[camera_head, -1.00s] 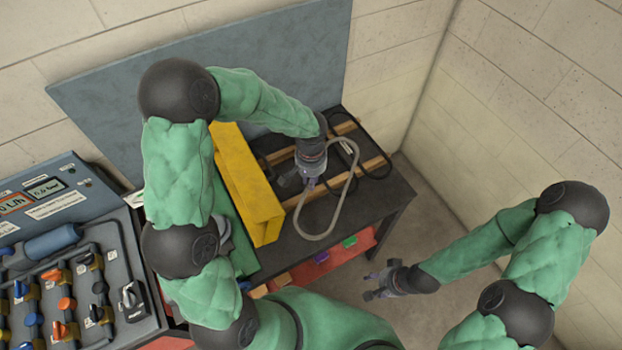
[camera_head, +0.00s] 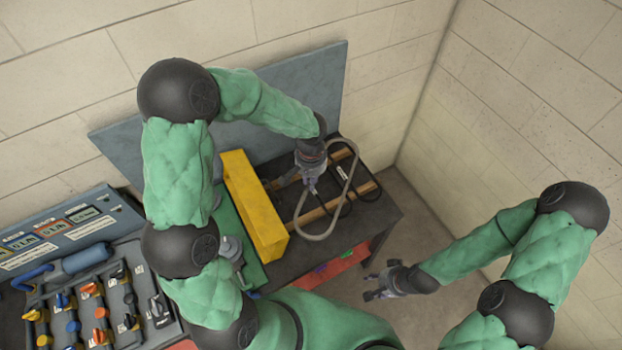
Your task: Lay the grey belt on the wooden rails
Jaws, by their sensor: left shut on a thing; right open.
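The grey belt (camera_head: 313,238) is a long pale loop on the right of the yellow block. My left gripper (camera_head: 312,189) points down and is shut on the belt at its left side. The belt lies across the view of the wooden rails (camera_head: 362,189); whether it touches them I cannot tell. The rails run on the dark table, and my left gripper and forearm hide part of them. My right gripper (camera_head: 377,285) is open and empty, away from the table at the lower right.
A black belt or cable (camera_head: 378,187) lies at the right of the rails. A long yellow block (camera_head: 255,205) stands just left of them. A control panel (camera_head: 85,285) with several coloured knobs is at the left. Bare floor (camera_head: 410,205) lies right of the table.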

